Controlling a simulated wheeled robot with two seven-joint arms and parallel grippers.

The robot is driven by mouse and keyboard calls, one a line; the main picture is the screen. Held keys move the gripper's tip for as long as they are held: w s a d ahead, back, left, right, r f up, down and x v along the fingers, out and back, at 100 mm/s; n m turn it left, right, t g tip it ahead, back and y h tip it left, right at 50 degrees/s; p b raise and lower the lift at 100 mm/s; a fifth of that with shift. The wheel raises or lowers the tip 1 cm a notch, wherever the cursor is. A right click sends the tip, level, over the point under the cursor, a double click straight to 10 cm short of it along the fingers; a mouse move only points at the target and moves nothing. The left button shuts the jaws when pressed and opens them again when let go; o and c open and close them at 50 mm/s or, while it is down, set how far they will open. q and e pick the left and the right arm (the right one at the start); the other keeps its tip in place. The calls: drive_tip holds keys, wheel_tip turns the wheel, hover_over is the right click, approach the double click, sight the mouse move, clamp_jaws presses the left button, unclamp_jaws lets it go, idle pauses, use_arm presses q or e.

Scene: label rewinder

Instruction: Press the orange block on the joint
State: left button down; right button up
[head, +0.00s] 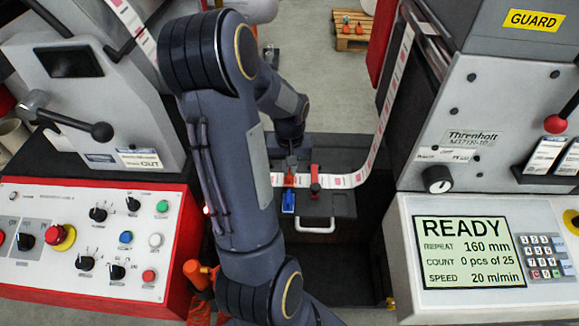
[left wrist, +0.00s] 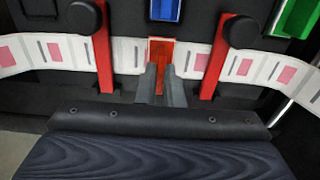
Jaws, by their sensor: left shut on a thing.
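The orange block (left wrist: 160,52) stands at the label web (left wrist: 120,52), between two red clamp bars (left wrist: 104,50) (left wrist: 214,58) with black knobs. My left gripper (left wrist: 161,72) reaches to the block, and its narrow fingers are shut on it. In the head view, my left gripper (head: 291,166) is over the small black table (head: 338,205), with the orange block (head: 290,180) just under it. The block covers the web there, so the joint is hidden. Whether the block touches the web I cannot tell. My right gripper is not in view.
A blue piece (head: 288,202) sits just in front of the orange block. A green piece (left wrist: 298,18) shows at the wrist view's upper right. The red control box (head: 90,240) stands left and the READY display panel (head: 470,252) right. A pallet (head: 352,30) lies behind.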

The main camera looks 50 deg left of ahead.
use_arm(q)
drive_tip(key=shift+f+b, duration=0.35)
drive_tip(key=shift+f, duration=0.15)
idle(1.3)
drive_tip(key=shift+r+p, duration=2.05)
drive_tip(key=shift+r, duration=0.5)
